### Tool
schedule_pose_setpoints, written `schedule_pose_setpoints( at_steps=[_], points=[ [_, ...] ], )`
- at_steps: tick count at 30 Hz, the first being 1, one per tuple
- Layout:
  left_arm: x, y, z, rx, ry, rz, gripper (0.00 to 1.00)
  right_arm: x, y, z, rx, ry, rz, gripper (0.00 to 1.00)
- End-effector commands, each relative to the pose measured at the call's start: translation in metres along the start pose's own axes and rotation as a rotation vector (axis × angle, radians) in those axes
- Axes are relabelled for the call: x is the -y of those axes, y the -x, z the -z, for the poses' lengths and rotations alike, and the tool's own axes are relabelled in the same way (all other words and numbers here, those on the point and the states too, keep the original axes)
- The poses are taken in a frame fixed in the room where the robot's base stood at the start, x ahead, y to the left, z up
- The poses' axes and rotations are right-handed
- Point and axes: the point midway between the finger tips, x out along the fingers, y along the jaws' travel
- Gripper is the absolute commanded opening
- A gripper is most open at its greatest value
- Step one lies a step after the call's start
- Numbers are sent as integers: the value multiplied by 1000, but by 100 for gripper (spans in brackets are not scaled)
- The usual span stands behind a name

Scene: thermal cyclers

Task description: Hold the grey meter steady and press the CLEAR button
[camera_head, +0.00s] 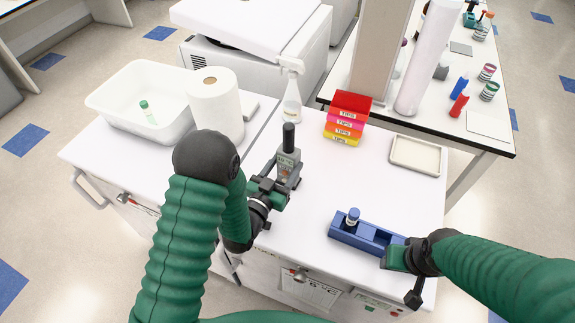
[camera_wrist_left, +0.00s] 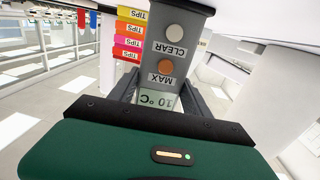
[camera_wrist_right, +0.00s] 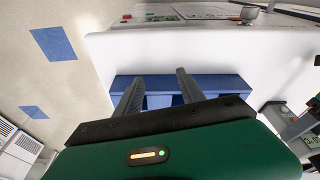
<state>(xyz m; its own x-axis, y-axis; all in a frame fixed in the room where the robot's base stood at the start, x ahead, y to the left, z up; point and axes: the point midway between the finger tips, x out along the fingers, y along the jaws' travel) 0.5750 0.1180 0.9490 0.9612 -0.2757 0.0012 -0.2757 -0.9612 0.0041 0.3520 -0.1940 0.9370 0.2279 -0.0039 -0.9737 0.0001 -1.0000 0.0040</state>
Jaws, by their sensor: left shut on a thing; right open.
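The grey meter (camera_head: 288,165) stands upright on the white bench with a black knob or handle on top. My left gripper (camera_head: 272,190) is shut on its lower part. In the left wrist view the meter (camera_wrist_left: 185,15) appears upside down between the fingers. It has a pale grey CLEAR button (camera_wrist_left: 175,31), an orange MAX button (camera_wrist_left: 166,67) and a display reading 10 °C (camera_wrist_left: 157,100). My right gripper (camera_head: 392,258) is open at the right end of a blue rack, away from the meter. Its parted fingers (camera_wrist_right: 158,85) show in the right wrist view.
Behind are stacked TIPS boxes (camera_head: 346,118), a spray bottle (camera_head: 292,100) and a beige tray (camera_head: 415,155). A paper roll (camera_head: 215,105) and a white tub (camera_head: 120,105) stand left. The bench between meter and rack is clear.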

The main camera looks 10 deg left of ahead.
Motion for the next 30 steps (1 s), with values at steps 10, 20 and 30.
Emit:
schedule_pose_setpoints(
  at_steps=[10, 20, 30],
  points=[
    [-2, 0, 0, 2, 0, -1, 6, 0, 0, 0, 0, 0, 0, 46],
    [-1, 0, 0, 1, 0, -1, 6, 0, 0, 0, 0, 0, 0, 8],
    [-1, 0, 0, 0, 0, -1, 6, 0, 0, 0, 0, 0, 0, 0]
  ],
)
